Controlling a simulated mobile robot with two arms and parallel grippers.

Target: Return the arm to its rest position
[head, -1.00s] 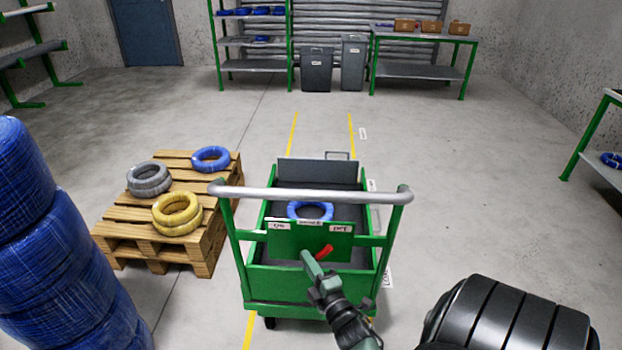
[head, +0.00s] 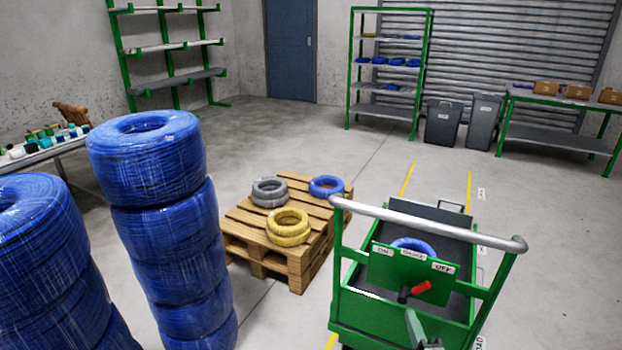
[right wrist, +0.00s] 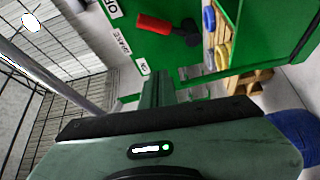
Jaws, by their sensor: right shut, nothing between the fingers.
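My right gripper (head: 411,318) is shut and empty, at the bottom of the head view just below the cart's front panel. Its closed fingers also show in the right wrist view (right wrist: 158,88), apart from the lever. The red-handled lever (head: 420,287) sits on the green panel (head: 385,272) and points right, towards the OFF label; it also shows in the right wrist view (right wrist: 155,23). A blue cable coil (head: 414,245) lies in the green cart (head: 377,318), partly hidden behind the panel. My left gripper is out of view.
The cart's grey handlebar (head: 430,222) spans above the panel. A wooden pallet (head: 300,264) with grey, yellow and blue coils stands left of the cart. Tall stacks of blue coils (head: 165,240) stand at the left. The floor behind the cart is clear.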

